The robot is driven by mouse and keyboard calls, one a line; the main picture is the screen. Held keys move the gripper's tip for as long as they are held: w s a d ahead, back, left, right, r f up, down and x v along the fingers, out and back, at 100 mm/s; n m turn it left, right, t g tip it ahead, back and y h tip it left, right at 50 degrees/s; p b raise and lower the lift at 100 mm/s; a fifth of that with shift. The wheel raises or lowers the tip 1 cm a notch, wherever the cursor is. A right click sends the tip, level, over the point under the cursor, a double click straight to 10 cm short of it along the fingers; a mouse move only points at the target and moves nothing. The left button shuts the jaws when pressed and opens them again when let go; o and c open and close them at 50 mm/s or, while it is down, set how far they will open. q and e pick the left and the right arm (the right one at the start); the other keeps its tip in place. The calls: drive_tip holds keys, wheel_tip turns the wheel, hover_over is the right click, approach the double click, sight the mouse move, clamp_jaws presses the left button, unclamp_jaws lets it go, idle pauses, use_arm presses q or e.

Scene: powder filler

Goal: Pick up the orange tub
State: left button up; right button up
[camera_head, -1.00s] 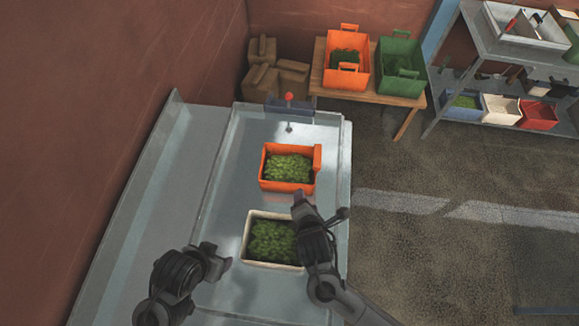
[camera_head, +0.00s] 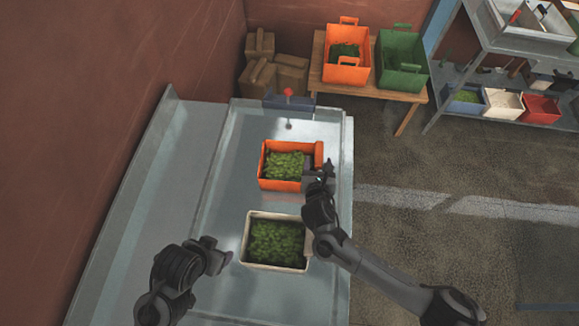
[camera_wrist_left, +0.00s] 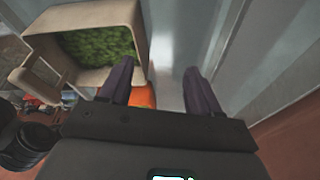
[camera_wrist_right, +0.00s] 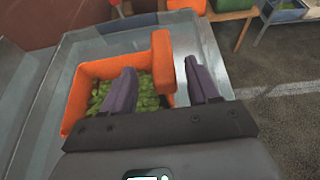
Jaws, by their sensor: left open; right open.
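The orange tub (camera_head: 291,185) sits on the grey metal bench, filled with green leafy matter, with its raised handle (camera_head: 319,152) on the right side. My right gripper (camera_head: 318,172) is open at the tub's right side. In the right wrist view the orange tub (camera_wrist_right: 85,75) lies ahead, and its handle (camera_wrist_right: 162,62) shows between the open fingers of the right gripper (camera_wrist_right: 160,88), beyond the tips; contact cannot be told. My left gripper (camera_head: 222,258) is open and empty, left of the white tub. It also shows open in the left wrist view (camera_wrist_left: 155,80).
A white tub (camera_head: 247,240) of green leaves stands in front of the orange one, close to my right arm. A red-knobbed lever (camera_head: 288,93) stands behind. A wooden table (camera_head: 400,94) holds orange and green crates. The bench's left part (camera_head: 175,190) is clear.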

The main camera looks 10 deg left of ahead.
sight(319, 158)
drive_tip(key=shift+x, duration=2.8)
drive_tip(key=shift+d, duration=0.15)
clamp_jaws()
drive_tip(key=shift+r, duration=0.1)
